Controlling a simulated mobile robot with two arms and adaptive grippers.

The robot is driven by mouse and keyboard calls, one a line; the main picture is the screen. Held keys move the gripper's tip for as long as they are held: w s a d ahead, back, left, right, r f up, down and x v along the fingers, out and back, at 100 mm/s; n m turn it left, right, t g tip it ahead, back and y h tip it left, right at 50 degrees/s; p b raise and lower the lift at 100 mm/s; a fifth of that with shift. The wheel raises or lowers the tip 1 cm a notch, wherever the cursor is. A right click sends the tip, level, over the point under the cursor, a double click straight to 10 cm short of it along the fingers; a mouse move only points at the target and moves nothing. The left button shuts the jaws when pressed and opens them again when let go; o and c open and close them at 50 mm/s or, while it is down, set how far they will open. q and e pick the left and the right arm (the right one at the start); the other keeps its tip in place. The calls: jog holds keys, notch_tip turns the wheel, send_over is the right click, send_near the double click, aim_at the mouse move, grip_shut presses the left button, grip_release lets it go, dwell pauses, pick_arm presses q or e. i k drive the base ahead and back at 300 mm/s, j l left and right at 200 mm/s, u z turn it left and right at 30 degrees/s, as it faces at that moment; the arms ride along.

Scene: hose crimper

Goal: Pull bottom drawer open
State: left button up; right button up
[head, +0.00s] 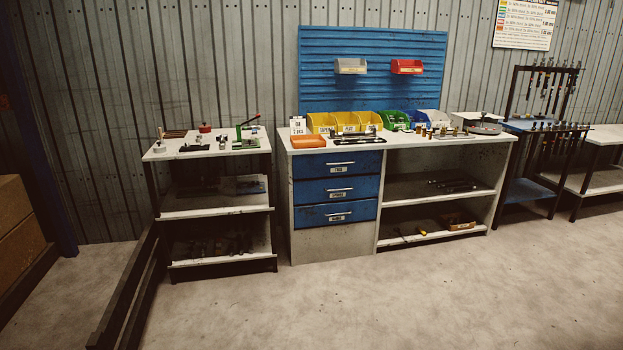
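A workbench (452,145) stands against the back wall, with a stack of three blue drawers in its left half. The bottom drawer (310,217) is the lowest blue front, with a metal handle and a small label; it looks closed, flush with the others. The middle drawer (310,192) and the top drawer (309,168) above it also look closed. A plain grey panel (333,246) sits below the bottom drawer. Neither of my grippers shows in the head view, and the bench stands some distance away.
Clear concrete floor (380,300) lies in front of the bench. A shelf table (215,208) stands left of it, with a dark low rail (125,295) nearer me. Brown boxes (15,220) are at far left. A tool rack (540,130) stands right of the bench.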

aim_at(360, 210)
jog(key=i+j+z, duration=0.1)
jog(key=i, duration=0.4)
jog(key=i+j+z, duration=0.1)
jog(key=i, duration=0.4)
jog(key=i+j+z, duration=0.1)
jog(key=i, duration=0.4)
jog(key=i+j+z, duration=0.1)
jog(key=i+j, duration=0.15)
jog(key=i, duration=0.25)
